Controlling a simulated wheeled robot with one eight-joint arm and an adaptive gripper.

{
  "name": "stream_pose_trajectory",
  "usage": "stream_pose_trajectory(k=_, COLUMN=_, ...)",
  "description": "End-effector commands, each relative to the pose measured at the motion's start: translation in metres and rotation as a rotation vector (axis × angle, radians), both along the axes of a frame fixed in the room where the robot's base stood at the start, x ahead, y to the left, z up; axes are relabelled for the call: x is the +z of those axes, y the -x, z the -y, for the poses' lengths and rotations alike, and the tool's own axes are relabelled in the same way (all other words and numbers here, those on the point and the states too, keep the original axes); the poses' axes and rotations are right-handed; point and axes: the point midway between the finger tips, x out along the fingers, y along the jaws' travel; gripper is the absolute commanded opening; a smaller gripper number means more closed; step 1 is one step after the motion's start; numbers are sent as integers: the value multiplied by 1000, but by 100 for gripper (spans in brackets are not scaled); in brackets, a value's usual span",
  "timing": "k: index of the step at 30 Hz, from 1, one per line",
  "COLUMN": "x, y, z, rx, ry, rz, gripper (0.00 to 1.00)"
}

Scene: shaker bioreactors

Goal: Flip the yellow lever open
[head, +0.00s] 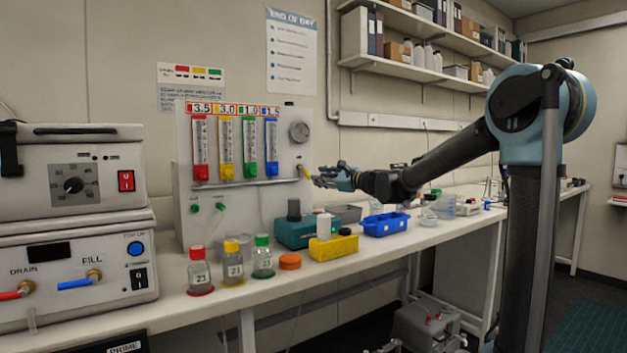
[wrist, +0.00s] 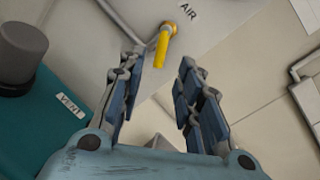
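The yellow lever (wrist: 162,47) shows at the top centre of the wrist view, on a brass pivot at the end of a metal pipe, beside a label reading AIR. In the head view the lever (head: 306,172) is a small yellow piece at the right edge of the flowmeter panel (head: 290,195). My gripper (wrist: 158,75) is open and empty, its two blue-padded fingers spread. The lever lies ahead of the gap between the fingertips, seemingly apart from them. In the head view my gripper (head: 318,178) is just right of the lever.
A teal device (head: 296,232) with a dark knob stands below the panel; it also shows at the wrist view's left (wrist: 40,115). A yellow block (head: 333,246), blue tray (head: 385,224) and capped bottles (head: 234,262) occupy the bench. Shelves (head: 420,40) hang above.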

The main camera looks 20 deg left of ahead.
Motion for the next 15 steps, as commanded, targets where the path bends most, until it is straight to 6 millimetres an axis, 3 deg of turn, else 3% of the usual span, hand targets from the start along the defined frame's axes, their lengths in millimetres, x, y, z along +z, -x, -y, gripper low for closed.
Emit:
stream_pose_trajectory(k=6, x=0, y=-15, z=-32, rx=2, ry=0, rz=0, gripper=32)
stream_pose_trajectory(k=15, x=0, y=-27, z=-57, rx=4, ry=0, rz=0, gripper=32)
